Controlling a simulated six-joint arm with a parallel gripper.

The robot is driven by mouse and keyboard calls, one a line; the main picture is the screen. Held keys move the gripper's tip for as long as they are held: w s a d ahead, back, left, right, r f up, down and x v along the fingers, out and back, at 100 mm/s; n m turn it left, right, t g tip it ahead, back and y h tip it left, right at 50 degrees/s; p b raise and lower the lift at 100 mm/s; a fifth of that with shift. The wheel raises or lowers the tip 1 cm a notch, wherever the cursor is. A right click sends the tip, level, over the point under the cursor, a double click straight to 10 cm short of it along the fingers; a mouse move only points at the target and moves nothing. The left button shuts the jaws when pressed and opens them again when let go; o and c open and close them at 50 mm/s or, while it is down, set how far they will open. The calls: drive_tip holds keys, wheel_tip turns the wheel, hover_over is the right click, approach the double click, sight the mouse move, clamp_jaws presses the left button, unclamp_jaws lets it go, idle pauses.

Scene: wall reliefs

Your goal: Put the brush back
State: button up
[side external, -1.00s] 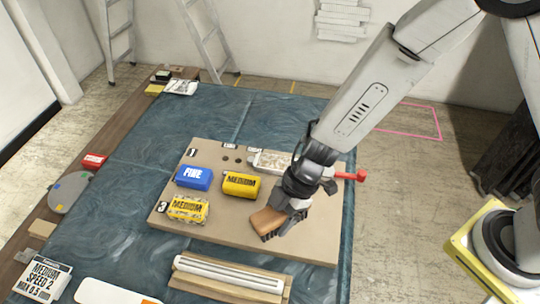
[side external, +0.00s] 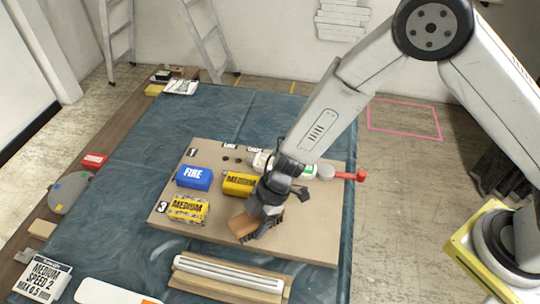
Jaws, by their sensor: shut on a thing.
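A brush with a tan wooden back and dark bristles (side external: 243,225) is in my gripper (side external: 262,222), low over the front middle of the tan board (side external: 300,243). My gripper is shut on it. I cannot tell whether the bristles touch the board. A blue FINE block (side external: 194,177), a yellow MEDIUM block (side external: 238,184) and a speckled yellow MEDIUM block (side external: 189,209) sit on the board to the left. My wrist partly hides the plain yellow block's right end.
A wooden piece with white strips (side external: 229,273) lies in front of the board. A red-handled tool (side external: 347,175) sticks out at the board's right edge. Labelled spots and dark holes (side external: 233,154) show at the back. The board's front right is clear.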

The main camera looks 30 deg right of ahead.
sight(254, 228)
drive_tip(key=shift+w+a+f, duration=0.1)
drive_tip(key=shift+w+f, duration=0.05)
drive_tip(key=shift+f, duration=1.55)
drive_tip(key=shift+f, duration=0.1)
drive_tip(key=o, duration=1.1)
drive_tip(key=shift+v, duration=6.15)
drive_tip(key=shift+a, duration=0.1)
